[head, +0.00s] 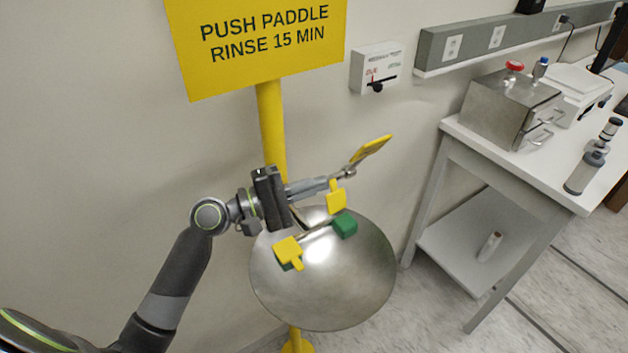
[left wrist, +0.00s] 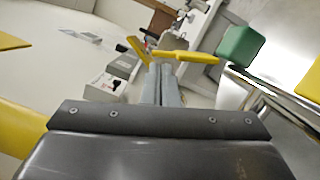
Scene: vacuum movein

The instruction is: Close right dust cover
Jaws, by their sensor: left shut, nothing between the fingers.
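The eyewash has a steel bowl (head: 345,285) with two green spray heads. The right dust cover (head: 336,196) is a yellow flap standing up, apart from the top of the right green head (head: 345,224). The left yellow cover (head: 288,251) sits at the left green head, mostly hiding it. My left gripper (head: 326,184) is shut and empty, its tips close by the right cover's upper end; contact cannot be told. In the left wrist view, the shut fingers (left wrist: 160,72) point at yellow parts, and the green head (left wrist: 240,46) is to their right. My right gripper is out of view.
A yellow paddle (head: 372,148) sticks up just beyond my left fingers. A yellow post (head: 271,125) with a sign (head: 262,40) stands behind the gripper. A white bench (head: 545,172) with a metal box (head: 508,108) is at the right. Space above the bowl's front is free.

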